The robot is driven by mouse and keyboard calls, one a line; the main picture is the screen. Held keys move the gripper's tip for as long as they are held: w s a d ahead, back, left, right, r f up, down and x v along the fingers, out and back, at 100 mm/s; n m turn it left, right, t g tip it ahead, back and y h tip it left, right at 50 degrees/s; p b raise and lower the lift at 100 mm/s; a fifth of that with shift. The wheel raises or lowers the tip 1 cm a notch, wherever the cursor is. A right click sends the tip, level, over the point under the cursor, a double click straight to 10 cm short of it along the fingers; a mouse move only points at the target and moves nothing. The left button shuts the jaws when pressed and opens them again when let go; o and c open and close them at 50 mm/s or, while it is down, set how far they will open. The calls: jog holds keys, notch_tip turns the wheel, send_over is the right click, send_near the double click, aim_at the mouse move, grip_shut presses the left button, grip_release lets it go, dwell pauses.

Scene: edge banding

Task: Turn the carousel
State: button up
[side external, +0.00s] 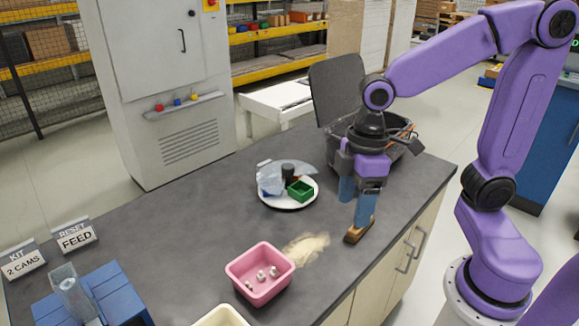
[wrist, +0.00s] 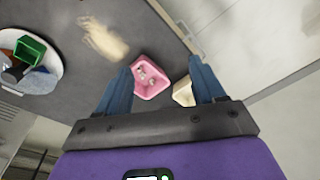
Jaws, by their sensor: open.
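The carousel (side external: 289,205) is a white round disc on the dark worktop. It carries a green open box (side external: 300,191), a black cylinder (side external: 287,172) and a pale translucent piece (side external: 268,178). In the wrist view the carousel (wrist: 52,82) is at the left edge, partly cut off. My gripper (side external: 354,213) points down to the right of the carousel, apart from it. Its two blue fingers are spread in the wrist view (wrist: 160,65), with nothing held between them.
A pink bin (side external: 259,285) with small pieces stands in front, beside a pale dust patch (side external: 306,249). A cream bin (side external: 221,317) is at the bottom edge. A brown block (side external: 355,235) shows below a finger; contact is unclear. A black crate (side external: 398,148) stands behind my gripper.

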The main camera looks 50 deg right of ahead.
jog(key=w+d+r+m+y, duration=0.1)
jog(key=w+d, duration=0.1)
jog(key=w, duration=1)
jog(key=m+t+y, duration=0.1)
jog(key=m+t, duration=0.1)
jog(key=t, duration=0.1)
send_over(288, 165)
jog(key=s+d, duration=0.5)
jog(key=f, duration=0.1)
jog(key=x, duration=1.7)
jog(key=shift+w+a, duration=0.1)
grip_shut()
